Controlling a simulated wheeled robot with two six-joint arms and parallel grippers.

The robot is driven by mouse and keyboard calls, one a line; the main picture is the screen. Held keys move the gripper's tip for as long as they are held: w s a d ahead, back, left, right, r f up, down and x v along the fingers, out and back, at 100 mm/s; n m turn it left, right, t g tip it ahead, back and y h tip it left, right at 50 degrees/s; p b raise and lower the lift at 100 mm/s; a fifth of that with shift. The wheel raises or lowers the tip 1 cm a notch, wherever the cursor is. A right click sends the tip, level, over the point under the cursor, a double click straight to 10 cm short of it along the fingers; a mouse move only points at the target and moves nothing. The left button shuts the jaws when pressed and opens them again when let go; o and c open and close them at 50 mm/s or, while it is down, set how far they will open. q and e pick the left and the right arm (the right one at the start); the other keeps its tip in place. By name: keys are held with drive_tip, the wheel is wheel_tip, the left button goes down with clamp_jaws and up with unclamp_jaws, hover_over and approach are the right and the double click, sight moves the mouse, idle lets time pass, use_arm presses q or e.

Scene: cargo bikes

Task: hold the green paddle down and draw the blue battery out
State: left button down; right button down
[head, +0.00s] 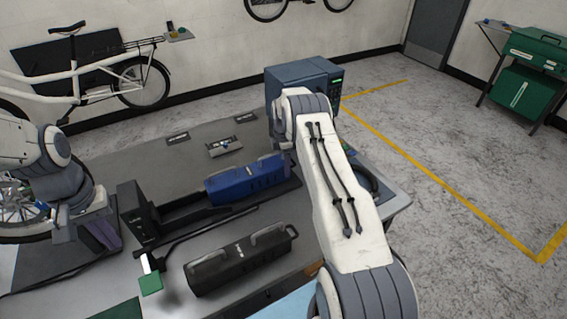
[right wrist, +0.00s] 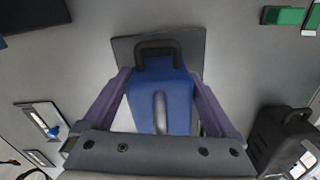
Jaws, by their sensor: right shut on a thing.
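The blue battery (head: 245,180) lies along a dark rail in the head view. A gap separates its left end from the black upright housing (head: 137,215). In the right wrist view the battery (right wrist: 160,95) sits between the two purple fingers of my right gripper (right wrist: 160,82), which is shut on it. My right arm hides this gripper in the head view. The green paddle (head: 150,283) is at the end of a black lever at the front left. My left gripper (head: 103,236) points down left of the housing, apart from the paddle; its finger gap is unclear.
A black battery (head: 240,262) lies in front of the rail. A small tray (head: 224,147) with a blue part lies behind it. A blue-grey box (head: 300,85) stands at the back right of the grey table (head: 200,133). A white bike (head: 85,75) stands by the wall.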

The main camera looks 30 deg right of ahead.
drive_tip(key=shift+w+d+r, duration=0.1)
drive_tip(key=shift+w+r, duration=0.05)
use_arm(q)
drive_tip(key=shift+r, duration=0.3)
use_arm(e)
unclamp_jaws()
use_arm(q)
drive_tip(key=shift+f, duration=0.1)
